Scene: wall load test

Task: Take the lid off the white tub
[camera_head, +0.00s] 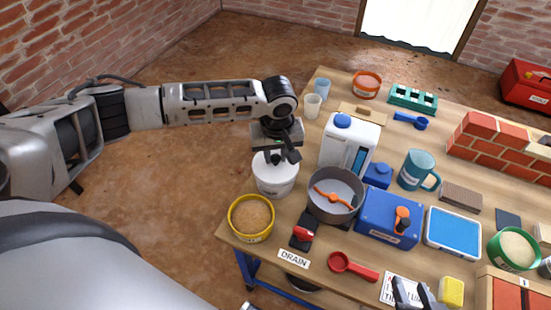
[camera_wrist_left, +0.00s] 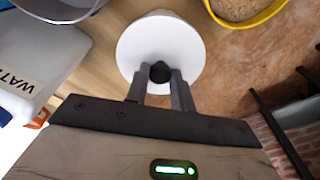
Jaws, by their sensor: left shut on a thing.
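The white tub (camera_head: 275,184) stands near the left edge of the workbench, with its white round lid (camera_wrist_left: 160,38) on top. No gap shows between lid and tub. The lid has a small black knob (camera_wrist_left: 159,72) at its middle. My left gripper (camera_head: 277,158) comes down from above and is shut on this knob; in the left wrist view its two fingers (camera_wrist_left: 160,78) flank the knob. It partly hides the lid in the head view. My right gripper (camera_head: 414,293) shows at the bottom edge, with two dark fingers apart and nothing between them.
A yellow-rimmed tub (camera_head: 251,218) stands just in front of the white tub. A grey pot (camera_head: 335,204) and a white jug (camera_head: 349,140) stand close on its right. Open floor (camera_head: 190,180) lies left of the bench.

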